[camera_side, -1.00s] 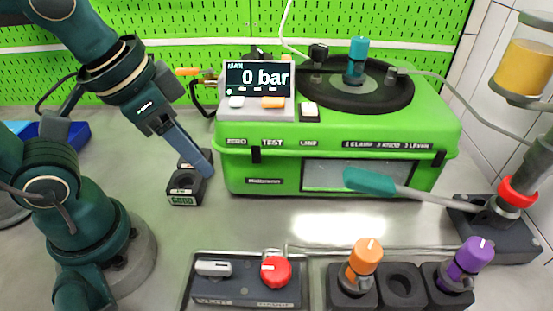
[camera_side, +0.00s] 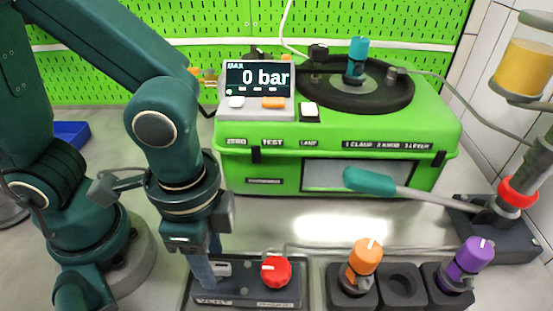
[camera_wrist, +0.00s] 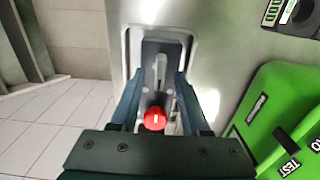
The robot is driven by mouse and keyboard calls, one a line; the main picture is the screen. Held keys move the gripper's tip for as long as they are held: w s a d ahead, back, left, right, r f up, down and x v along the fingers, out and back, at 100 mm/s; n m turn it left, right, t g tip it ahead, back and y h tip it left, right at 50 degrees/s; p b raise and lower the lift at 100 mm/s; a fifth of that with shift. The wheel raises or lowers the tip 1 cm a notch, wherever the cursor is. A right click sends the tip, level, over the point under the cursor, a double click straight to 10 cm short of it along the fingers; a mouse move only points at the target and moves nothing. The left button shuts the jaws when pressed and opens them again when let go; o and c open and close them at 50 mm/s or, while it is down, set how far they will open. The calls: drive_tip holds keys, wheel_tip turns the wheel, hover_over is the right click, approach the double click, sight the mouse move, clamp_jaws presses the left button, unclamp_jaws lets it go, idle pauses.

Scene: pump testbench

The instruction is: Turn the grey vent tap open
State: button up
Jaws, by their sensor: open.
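The grey vent tap (camera_side: 223,268) is a small bar handle on the left of a dark panel marked VENT, partly hidden by my gripper in the side view. In the wrist view the tap (camera_wrist: 161,72) lies lengthwise along the panel. My gripper (camera_side: 208,270) points down at the tap, with its jaws open. In the wrist view my gripper's fingers (camera_wrist: 159,78) stand to either side of the handle, with gaps. I cannot tell exactly how far above the panel the tips are.
A red knob (camera_side: 276,270) sits on the same panel, right of the tap; orange (camera_side: 366,256) and purple (camera_side: 474,255) knobs stand farther right. The green test bench (camera_side: 330,145) is behind, its display (camera_side: 258,78) reading 0 bar. A teal-handled lever (camera_side: 370,181) reaches over the table.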

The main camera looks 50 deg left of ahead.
drive_tip(key=shift+f, duration=0.4)
clamp_jaws()
